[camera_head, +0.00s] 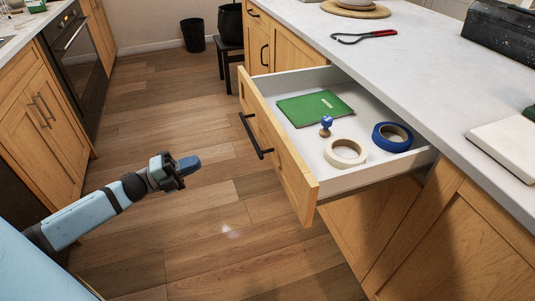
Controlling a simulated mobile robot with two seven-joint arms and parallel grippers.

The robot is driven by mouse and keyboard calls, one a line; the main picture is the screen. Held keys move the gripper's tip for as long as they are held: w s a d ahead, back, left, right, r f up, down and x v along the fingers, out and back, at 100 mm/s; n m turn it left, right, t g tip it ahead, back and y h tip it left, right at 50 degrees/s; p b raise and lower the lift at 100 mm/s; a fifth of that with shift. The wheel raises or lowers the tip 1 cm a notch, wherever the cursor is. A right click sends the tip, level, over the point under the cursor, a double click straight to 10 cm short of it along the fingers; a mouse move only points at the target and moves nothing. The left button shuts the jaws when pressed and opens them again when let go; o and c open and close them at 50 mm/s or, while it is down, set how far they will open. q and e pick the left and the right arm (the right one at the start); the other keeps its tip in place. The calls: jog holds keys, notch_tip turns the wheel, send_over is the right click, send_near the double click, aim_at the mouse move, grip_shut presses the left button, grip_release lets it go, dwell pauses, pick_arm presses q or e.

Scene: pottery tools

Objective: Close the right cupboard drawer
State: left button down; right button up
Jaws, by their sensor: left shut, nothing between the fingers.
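The right cupboard drawer (280,151) is pulled well out from under the white counter on the right. Its light wood front carries a black bar handle (255,137) that faces left, into the aisle. In the drawer lie a green book (313,107), a small blue-topped stamp (326,125), a cream roll of tape (345,153) and a blue roll of tape (392,137). My left gripper (188,166) is shut and empty over the floor, to the left of the drawer front and apart from it. My right gripper is not in view.
The white counter (405,60) holds red-handled pliers-like tool (364,37), a black box (500,30) and a pale book (505,148). A black bin (193,35) and dark stool (231,48) stand at the back. The wood floor between the cabinets is clear.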

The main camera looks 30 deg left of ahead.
pick_arm(q)
jog(key=b+x, duration=0.2)
jog(key=x, duration=1.2)
jog(key=shift+b, duration=0.35)
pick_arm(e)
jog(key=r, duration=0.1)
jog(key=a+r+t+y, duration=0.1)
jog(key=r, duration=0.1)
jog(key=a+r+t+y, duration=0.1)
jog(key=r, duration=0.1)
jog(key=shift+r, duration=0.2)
pick_arm(q)
jog(key=shift+r, duration=0.1)
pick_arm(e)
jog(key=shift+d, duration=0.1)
